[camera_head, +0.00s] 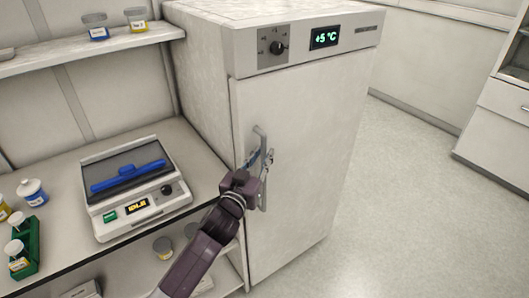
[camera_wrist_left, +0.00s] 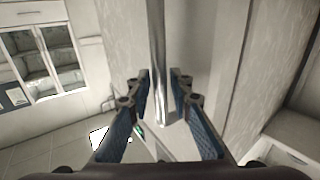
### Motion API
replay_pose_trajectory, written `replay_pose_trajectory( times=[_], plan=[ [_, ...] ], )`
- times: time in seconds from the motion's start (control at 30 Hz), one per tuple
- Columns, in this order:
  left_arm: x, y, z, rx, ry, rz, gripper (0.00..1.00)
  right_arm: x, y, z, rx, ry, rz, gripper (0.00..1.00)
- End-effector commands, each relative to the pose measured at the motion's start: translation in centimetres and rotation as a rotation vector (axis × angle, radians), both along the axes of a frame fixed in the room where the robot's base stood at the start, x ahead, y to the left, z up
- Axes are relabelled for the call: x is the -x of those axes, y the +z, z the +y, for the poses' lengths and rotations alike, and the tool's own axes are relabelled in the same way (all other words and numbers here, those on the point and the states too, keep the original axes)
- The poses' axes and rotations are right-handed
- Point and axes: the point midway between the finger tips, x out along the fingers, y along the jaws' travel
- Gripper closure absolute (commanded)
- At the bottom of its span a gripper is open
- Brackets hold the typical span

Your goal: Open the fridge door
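The white fridge (camera_head: 300,150) stands in the middle of the head view with its door (camera_head: 310,130) closed. A vertical metal bar handle (camera_head: 260,137) is on the door's left side. My left gripper (camera_head: 261,163) is at the handle's middle. In the left wrist view, the handle (camera_wrist_left: 159,50) runs between the two blue-padded fingers of the left gripper (camera_wrist_left: 162,88). The fingers are apart, with a visible gap on each side of the bar. My right gripper is in neither view.
Left of the fridge, a bench holds a scale-like device (camera_head: 138,190) with a blue bar on top and a green rack (camera_head: 24,248) of bottles. A shelf (camera_head: 70,48) with jars is above. The floor (camera_head: 420,210) right of the fridge is clear.

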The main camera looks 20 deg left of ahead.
Motion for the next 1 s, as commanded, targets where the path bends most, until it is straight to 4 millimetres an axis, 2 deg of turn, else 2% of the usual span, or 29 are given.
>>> replay_pose_trajectory(
  times=[0.13, 0.4, 0.6, 1.0],
  plan=[
    [-0.88, 0.06, -0.11, -0.001, -0.001, -0.001, 0.8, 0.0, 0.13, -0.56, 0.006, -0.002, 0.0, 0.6],
    [-0.98, -0.02, -0.11, 0.0, -0.001, 0.0, 0.8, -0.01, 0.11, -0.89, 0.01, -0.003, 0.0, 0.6],
    [-0.96, -0.02, -0.11, 0.0, -0.001, 0.0, 1.0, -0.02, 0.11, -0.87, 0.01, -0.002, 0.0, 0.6],
    [-0.97, -0.05, -0.19, 0.001, 0.0, 0.0, 1.0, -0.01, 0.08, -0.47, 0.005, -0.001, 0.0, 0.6]
  ],
)
